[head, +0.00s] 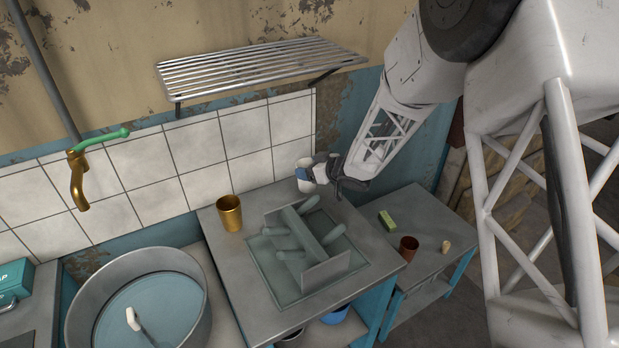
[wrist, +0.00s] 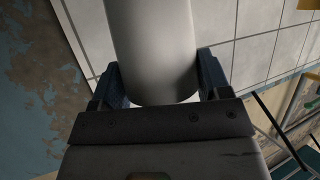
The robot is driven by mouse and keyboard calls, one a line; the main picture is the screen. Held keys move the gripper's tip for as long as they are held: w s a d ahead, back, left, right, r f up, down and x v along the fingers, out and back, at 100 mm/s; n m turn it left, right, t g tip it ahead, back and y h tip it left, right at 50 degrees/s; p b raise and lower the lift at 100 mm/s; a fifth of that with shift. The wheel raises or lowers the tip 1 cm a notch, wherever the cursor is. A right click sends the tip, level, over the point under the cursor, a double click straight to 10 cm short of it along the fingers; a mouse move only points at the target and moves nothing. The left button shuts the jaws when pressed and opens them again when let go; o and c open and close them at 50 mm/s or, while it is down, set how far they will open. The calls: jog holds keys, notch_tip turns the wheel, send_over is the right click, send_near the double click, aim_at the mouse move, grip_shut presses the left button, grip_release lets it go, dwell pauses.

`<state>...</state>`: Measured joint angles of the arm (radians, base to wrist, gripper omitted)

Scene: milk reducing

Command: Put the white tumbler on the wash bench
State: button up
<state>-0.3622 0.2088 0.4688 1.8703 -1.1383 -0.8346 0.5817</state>
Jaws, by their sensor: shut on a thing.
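The white tumbler (head: 304,169) is in my gripper (head: 310,177), near the tiled wall at the back right corner of the grey table in the head view. In the wrist view the tumbler (wrist: 152,45) fills the space between the two blue finger pads of my gripper (wrist: 158,80), which is shut on it. I cannot tell whether the tumbler's base touches the tabletop. No surface is labelled as the wash bench. A lower grey bench with blue legs (head: 430,222) stands at the right, and a large round basin (head: 90,292) is at the left.
A drying rack with several pegs (head: 318,236) sits on the grey table (head: 222,262), with a brass cup (head: 230,213) behind left. A green sponge (head: 387,219), brown cup (head: 408,248) and small tan object (head: 445,246) occupy the lower bench. A slatted shelf (head: 255,70) overhangs the table.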

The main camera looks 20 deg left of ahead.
jog(key=shift+f, duration=1.85)
jog(key=shift+f, duration=0.15)
jog(key=o, duration=0.9)
jog(key=shift+o, duration=0.2)
jog(key=v, duration=1.2)
jog(key=shift+d, duration=0.1)
